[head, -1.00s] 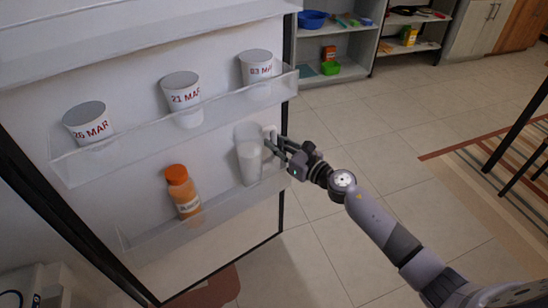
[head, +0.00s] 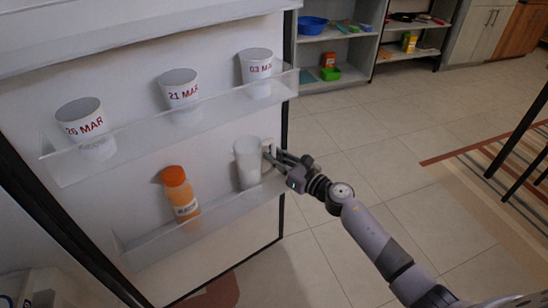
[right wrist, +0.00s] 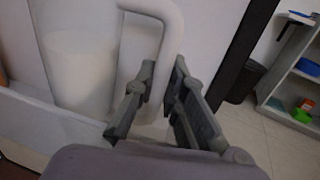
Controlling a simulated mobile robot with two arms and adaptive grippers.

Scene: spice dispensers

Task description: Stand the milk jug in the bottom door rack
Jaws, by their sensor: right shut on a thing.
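The milk jug (head: 246,166), a clear jug with white milk in it, is upright at the right end of the bottom door rack (head: 165,238). Its base is behind the rack's translucent front wall; I cannot tell whether it rests on the rack floor. My right gripper (head: 274,158) comes from the right and is shut on the jug's handle. In the right wrist view the fingers (right wrist: 160,92) are on either side of the pale handle (right wrist: 176,32), with the jug body (right wrist: 80,70) to the left. My left gripper is not in view.
An orange bottle (head: 181,192) stands left of the jug in the same rack, with a gap between. Dated white cups (head: 182,92) stand in the rack above.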

